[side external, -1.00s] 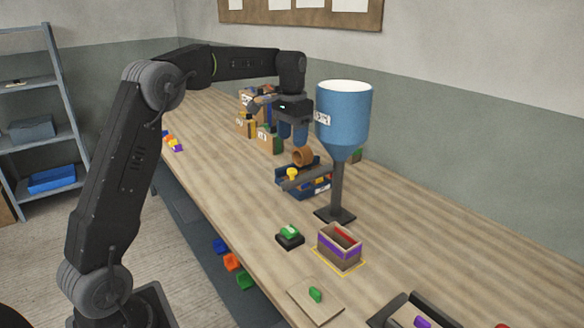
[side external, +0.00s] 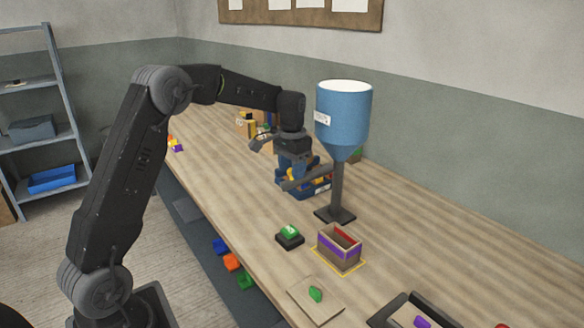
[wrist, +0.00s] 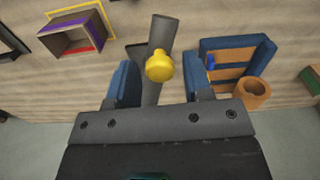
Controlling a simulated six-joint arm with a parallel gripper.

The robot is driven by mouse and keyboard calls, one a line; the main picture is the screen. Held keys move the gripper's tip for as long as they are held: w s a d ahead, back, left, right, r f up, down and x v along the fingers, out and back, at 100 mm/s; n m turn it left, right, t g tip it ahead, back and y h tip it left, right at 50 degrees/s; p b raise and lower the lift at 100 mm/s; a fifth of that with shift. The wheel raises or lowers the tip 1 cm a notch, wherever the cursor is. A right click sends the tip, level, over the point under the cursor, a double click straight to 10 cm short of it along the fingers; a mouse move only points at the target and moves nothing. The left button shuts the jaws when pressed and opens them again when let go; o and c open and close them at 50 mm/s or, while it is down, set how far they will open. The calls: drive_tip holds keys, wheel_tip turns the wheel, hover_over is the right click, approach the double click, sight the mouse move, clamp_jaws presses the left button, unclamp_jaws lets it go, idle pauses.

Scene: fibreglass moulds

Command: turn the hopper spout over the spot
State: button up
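The blue hopper (side external: 343,115) stands on a dark post and foot on the bench. Its grey spout (side external: 312,180) points left in the side view, away from the yellow-outlined spot (side external: 352,271), which has a cardboard box with a purple band (side external: 330,252) on it. In the wrist view the spout (wrist: 162,35) ends near a yellow knob (wrist: 160,66). My gripper (wrist: 160,80) is open, its blue fingers on either side of the knob with gaps showing. In the side view my gripper (side external: 291,168) is low at the spout's free end and partly hides the knob.
A blue tray (wrist: 222,43) lies close to the spout, with a brown cup (wrist: 257,95) beside or in it. A green-topped block (side external: 290,233) and a board with a green piece (side external: 315,295) lie nearer the front. Small boxes stand behind my gripper.

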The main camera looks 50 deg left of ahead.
clamp_jaws()
drive_tip(key=shift+d, duration=0.1)
idle(0.3)
drive_tip(key=w+d+n, duration=0.4)
drive_tip(key=d+n, duration=1)
drive_tip(key=d, duration=0.1)
idle(0.4)
drive_tip(key=shift+w, duration=0.15)
drive_tip(key=shift+o, duration=1.1)
unclamp_jaws()
